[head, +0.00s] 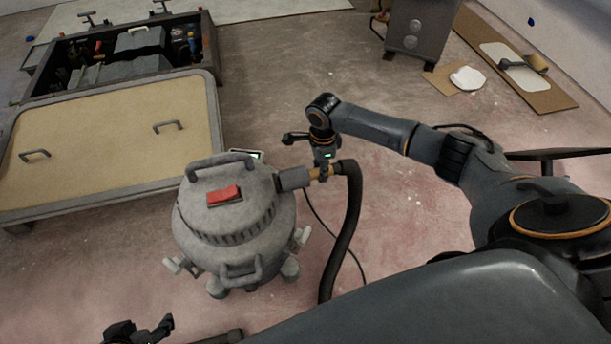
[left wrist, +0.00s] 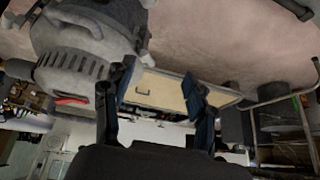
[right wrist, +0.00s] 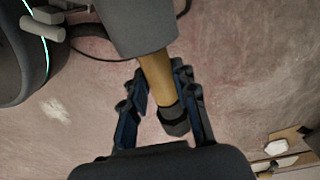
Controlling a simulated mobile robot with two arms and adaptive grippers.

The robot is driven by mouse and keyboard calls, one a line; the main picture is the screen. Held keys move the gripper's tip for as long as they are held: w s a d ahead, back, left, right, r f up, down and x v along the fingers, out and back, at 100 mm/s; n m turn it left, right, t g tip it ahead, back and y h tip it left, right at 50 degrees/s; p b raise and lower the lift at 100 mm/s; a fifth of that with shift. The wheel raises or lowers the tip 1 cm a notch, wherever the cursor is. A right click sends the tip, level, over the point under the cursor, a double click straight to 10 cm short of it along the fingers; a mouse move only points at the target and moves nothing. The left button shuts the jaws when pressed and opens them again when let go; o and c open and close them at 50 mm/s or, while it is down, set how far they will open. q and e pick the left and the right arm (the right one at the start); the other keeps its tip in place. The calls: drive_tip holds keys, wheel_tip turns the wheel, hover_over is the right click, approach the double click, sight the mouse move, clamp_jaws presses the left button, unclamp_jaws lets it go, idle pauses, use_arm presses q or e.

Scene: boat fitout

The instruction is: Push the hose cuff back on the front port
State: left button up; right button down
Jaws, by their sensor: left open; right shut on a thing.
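The grey canister vacuum (head: 225,235) stands on the floor with a red latch on its lid. Its grey port (head: 292,179) sticks out to the right, and looms large in the right wrist view (right wrist: 145,25). The tan hose cuff (head: 318,173) lines up with the port and meets its end; how deep it sits is hidden. The black hose (head: 348,220) drops from the cuff to the floor. My right gripper (head: 323,172) is shut on the cuff (right wrist: 157,75), fingers either side. My left gripper (head: 140,330) is open and empty, low at the front left, below the vacuum.
A tan-topped panel with handles (head: 110,140) lies left of the vacuum, with an open tool bin (head: 120,60) behind. A grey cabinet (head: 420,30) and cardboard pieces (head: 520,70) lie at the back right. A thin cable crosses the floor under the port. Mid-floor is clear.

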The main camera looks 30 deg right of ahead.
sight(337, 165)
use_arm(q)
drive_tip(key=shift+d, duration=0.1)
use_arm(e)
drive_tip(key=shift+d, duration=0.3)
drive_tip(key=shift+s+d+p, duration=0.1)
drive_tip(key=shift+d+p, duration=0.15)
drive_tip(key=shift+p, duration=0.1)
drive_tip(key=shift+s+d+p, duration=0.15)
drive_tip(key=shift+d+p, duration=0.25)
drive_tip(key=shift+d, duration=0.2)
drive_tip(key=shift+s+d+p, duration=0.25)
drive_tip(key=shift+d+p, duration=0.35)
drive_tip(key=shift+d, duration=0.55)
use_arm(q)
drive_tip(key=shift+s+a+f+g+y+p, duration=0.1)
drive_tip(key=shift+s+a+f+g+p, duration=0.1)
drive_tip(key=shift+s+g, duration=0.35)
drive_tip(key=shift+s+a+f+g+y+p, duration=0.15)
drive_tip(key=shift+s+a+g, duration=0.15)
drive_tip(key=shift+s, duration=0.35)
drive_tip(key=shift+s+a+f+g+y+p, duration=0.1)
drive_tip(key=shift+s+a+f+g, duration=0.1)
drive_tip(key=shift+s+g, duration=0.35)
use_arm(e)
drive_tip(key=shift+s+d, duration=0.2)
drive_tip(key=shift+d, duration=0.9)
use_arm(q)
drive_tip(key=shift+s, duration=0.15)
use_arm(e)
drive_tip(key=shift+s, duration=0.1)
